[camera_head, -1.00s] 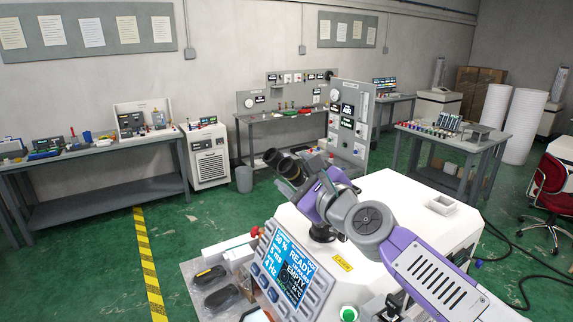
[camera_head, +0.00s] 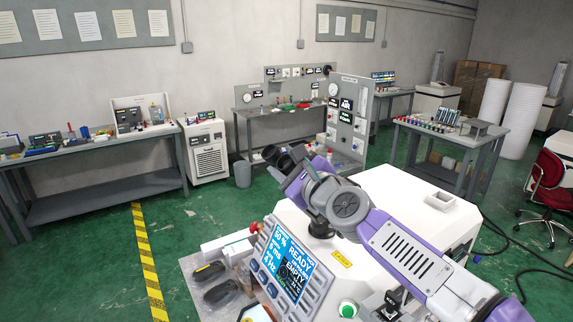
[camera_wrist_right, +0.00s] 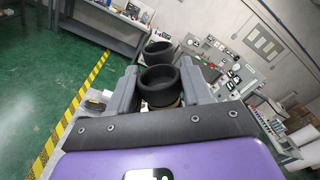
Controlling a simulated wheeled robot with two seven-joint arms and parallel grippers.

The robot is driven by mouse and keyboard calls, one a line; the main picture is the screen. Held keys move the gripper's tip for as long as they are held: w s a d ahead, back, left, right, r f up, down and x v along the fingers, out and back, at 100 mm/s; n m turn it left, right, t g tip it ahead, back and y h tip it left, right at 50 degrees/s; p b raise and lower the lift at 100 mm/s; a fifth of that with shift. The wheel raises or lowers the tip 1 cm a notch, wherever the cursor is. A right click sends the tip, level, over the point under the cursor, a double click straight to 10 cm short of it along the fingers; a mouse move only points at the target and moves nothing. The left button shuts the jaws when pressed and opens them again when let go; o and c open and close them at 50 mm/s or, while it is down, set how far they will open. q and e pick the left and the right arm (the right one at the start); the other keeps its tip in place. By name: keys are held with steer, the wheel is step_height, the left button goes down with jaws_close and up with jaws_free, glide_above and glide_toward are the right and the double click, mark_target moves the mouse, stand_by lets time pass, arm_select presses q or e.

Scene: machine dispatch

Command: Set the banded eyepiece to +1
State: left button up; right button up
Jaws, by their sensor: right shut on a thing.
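Two black eyepieces stick up from the white machine (camera_head: 405,205) in the head view. The far eyepiece (camera_head: 270,153) is clear of my gripper, and it also shows in the right wrist view (camera_wrist_right: 157,49). The near eyepiece (camera_wrist_right: 166,84) sits between the two grey fingers of my right gripper (camera_wrist_right: 160,90), which is shut on it. A little tan shows below its black cup; the rest, including any scale marks, is hidden. In the head view my right gripper (camera_head: 288,172) is at the near eyepiece, partly covered by my wrist. My left gripper is out of view.
A tilted control panel (camera_head: 287,262) reads READY and EMPTY in front of the machine. Dark objects (camera_head: 215,285) lie on the surface to its left. A small open box (camera_head: 440,200) sits on the machine's top. Green floor is clear at left.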

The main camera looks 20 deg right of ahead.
mark_target(289, 171)
steer(key=shift+h, duration=0.3)
steer(key=shift+f+m+t+h+b, duration=0.15)
steer(key=shift+m+t+h+b, duration=0.65)
steer(key=shift+m+h+b, duration=0.25)
steer(key=m+h+b, duration=0.2)
steer(key=h+b, duration=0.1)
steer(key=shift+t, duration=0.4)
steer(key=shift+m+h+b, duration=0.25)
steer(key=shift+h+b, duration=0.05)
steer(key=shift+h, duration=0.35)
steer(key=shift+r, duration=0.2)
steer(key=o, duration=1)
steer(key=shift+c, duration=0.2)
steer(key=b+v, duration=0.2)
steer(key=v, duration=0.5)
steer(key=shift+s+f, duration=0.1)
steer(key=shift+s, duration=0.25)
